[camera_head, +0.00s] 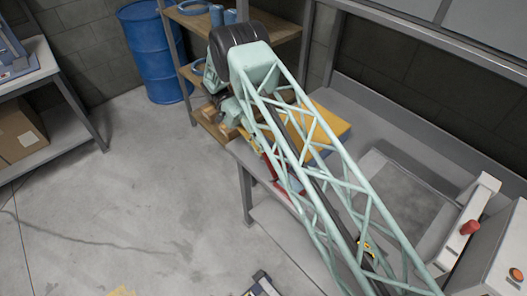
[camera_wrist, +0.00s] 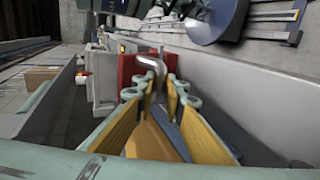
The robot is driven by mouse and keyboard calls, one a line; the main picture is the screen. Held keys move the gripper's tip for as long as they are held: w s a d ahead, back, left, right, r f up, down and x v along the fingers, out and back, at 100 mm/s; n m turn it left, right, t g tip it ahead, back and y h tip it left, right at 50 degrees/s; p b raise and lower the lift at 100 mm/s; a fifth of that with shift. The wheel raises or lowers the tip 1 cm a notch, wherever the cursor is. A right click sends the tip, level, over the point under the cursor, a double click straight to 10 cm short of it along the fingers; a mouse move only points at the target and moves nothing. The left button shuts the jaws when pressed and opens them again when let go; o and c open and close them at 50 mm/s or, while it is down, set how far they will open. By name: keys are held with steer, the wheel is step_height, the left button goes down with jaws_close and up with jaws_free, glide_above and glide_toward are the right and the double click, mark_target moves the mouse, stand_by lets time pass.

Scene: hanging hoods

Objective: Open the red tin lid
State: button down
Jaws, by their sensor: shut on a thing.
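In the wrist view a red tin (camera_wrist: 127,66) stands just beyond my fingers, with red showing on both sides of a bent silver handle (camera_wrist: 153,66). My gripper (camera_wrist: 158,90) has yellow finger pads and is closed around this handle, which runs down between the fingertips. The seam between lid and tin is hidden, so I cannot tell whether the lid is raised. In the head view, a bit of red (camera_head: 269,168) shows near the bench's front edge, mostly behind my lattice arm. My gripper is largely hidden there.
A machine with a red knob (camera_head: 470,227) stands at the right. A blue barrel (camera_head: 153,55) and a wooden shelf (camera_head: 190,20) stand at the back. The floor at the left is open.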

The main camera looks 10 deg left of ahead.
steer(key=c, duration=2.7)
jaws_free()
steer(key=shift+a+f, duration=0.25)
steer(key=shift+f, duration=0.4)
steer(key=shift+r, duration=0.1)
steer(key=shift+w+d+r, duration=0.1)
steer(key=shift+w+r, duration=0.05)
steer(key=shift+r, duration=0.1)
steer(key=shift+r, duration=4.85)
steer(key=shift+r, duration=0.1)
